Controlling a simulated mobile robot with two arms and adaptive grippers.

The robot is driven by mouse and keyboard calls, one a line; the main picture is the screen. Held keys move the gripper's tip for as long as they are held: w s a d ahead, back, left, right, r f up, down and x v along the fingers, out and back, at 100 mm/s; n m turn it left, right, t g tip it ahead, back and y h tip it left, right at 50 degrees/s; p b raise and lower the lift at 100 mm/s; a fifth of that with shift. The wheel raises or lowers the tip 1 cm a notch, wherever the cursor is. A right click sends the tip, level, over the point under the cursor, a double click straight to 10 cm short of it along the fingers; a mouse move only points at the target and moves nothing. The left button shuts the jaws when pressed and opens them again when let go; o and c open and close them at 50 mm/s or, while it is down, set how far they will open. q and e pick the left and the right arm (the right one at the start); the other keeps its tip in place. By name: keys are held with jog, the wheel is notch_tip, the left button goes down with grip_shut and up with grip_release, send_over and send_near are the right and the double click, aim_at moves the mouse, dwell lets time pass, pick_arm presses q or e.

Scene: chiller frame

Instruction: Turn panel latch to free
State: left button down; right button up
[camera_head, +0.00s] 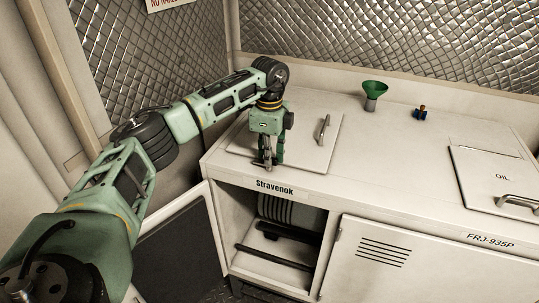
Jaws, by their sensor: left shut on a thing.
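My left gripper (266,163) points down at the front edge of the white chiller top, just above the "Stravenok" label. It is shut on the small panel latch (258,165) beside the flat lid panel. The fingers hide most of the latch, so its exact angle is hard to tell. The lid panel (310,150) lies flat in the top and has an upright-looking metal handle (324,129). My right gripper is not in view.
A left front door (181,252) stands open, showing dark coils and bars inside. A vented front panel (384,254) is closed. A green funnel (373,92), a small blue-and-orange valve (421,112) and an "OIL" lid (500,177) are on the top. Quilted metal walls stand behind.

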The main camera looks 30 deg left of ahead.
pick_arm(q)
jog(key=shift+w+r, duration=0.1)
jog(key=shift+r, duration=0.05)
jog(key=c, duration=1.8)
grip_release()
notch_tip(320, 180, up, 12)
